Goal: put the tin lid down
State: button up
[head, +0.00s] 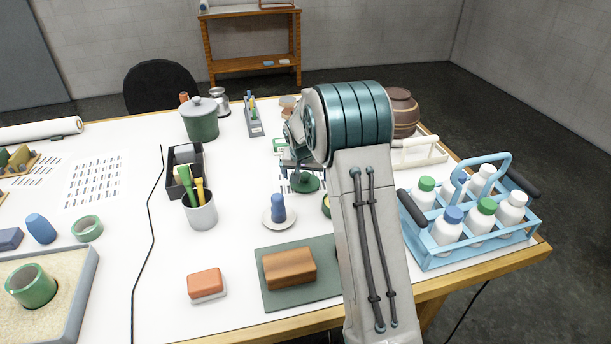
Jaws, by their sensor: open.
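A small dark green round lid (307,183), which looks like the tin lid, lies on or just above the white table, over a marked sheet. My gripper (303,168) is open directly above it, pointing down; my arm hides part of it, and I cannot tell whether the fingers touch the lid. A small green round container (326,206), perhaps the tin, shows only its left edge beside my arm.
A blue bottle carrier (470,250) stands at the right edge. A green mat (265,292) bears a brown block. A white saucer (268,222) with a blue peg, a brush cup (201,212) and a green pot (200,122) stand left. Clear table lies at centre left.

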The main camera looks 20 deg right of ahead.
jog(key=b+v, duration=0.2)
jog(key=v, duration=0.9)
jog(key=s+a+r+n+y, duration=0.1)
jog(key=s+r, duration=0.2)
jog(key=s, duration=0.6)
jog(key=s+a+r+n, duration=0.1)
jog(key=s+r, duration=0.1)
jog(key=s, duration=0.7)
jog(key=s+f+n, duration=0.1)
jog(key=s, duration=0.7)
jog(key=s+a+f+n, duration=0.1)
jog(key=s+f, duration=0.1)
jog(key=s, duration=0.7)
jog(key=shift+s+a+n+g+y, duration=0.25)
jog(key=shift+s+n+g+y, duration=0.05)
jog(key=shift+n+y, duration=0.1)
